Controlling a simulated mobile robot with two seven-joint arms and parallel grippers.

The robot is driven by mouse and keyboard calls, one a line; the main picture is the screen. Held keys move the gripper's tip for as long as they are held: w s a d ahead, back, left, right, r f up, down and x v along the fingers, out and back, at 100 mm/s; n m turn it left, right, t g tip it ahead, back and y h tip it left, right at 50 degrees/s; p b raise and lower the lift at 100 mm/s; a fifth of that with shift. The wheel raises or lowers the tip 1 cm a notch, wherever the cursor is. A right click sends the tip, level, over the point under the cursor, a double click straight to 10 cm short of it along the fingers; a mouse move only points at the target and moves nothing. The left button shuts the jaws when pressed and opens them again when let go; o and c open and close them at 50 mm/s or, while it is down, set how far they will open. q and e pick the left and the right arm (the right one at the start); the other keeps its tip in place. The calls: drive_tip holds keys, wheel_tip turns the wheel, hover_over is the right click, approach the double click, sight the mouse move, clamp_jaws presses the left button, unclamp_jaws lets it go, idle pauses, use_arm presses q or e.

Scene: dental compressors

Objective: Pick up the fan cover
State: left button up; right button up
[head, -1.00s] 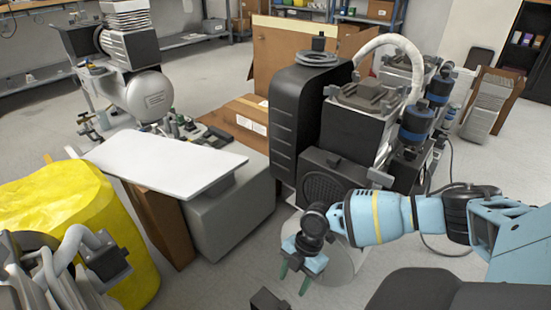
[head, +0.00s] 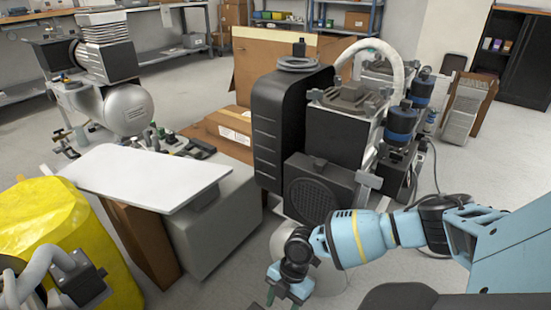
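The fan cover appears to be the dark boxy panel with a round grille (head: 318,192), low on the front of the black compressor (head: 335,140) at centre right. My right arm reaches in from the right. My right gripper (head: 284,297), with green fingertips, points down at the bottom of the view, in front of and below the panel. Its fingers are apart, with nothing seen between them; the tips are near the picture's lower edge. A gap shows between this gripper and the panel. My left gripper is not in view.
A white board (head: 140,176) lies on a grey box (head: 225,225) left of the compressor. A yellow bag-like container (head: 50,225) and grey hoses (head: 25,285) are at lower left. Cardboard boxes (head: 225,130) stand behind.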

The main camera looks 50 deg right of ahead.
drive_tip(key=b+x, duration=0.1)
drive_tip(key=x, duration=0.2)
drive_tip(key=shift+a+f, duration=0.1)
drive_tip(key=shift+f, duration=0.2)
drive_tip(key=shift+r, duration=0.1)
drive_tip(key=shift+c, duration=0.4)
clamp_jaws()
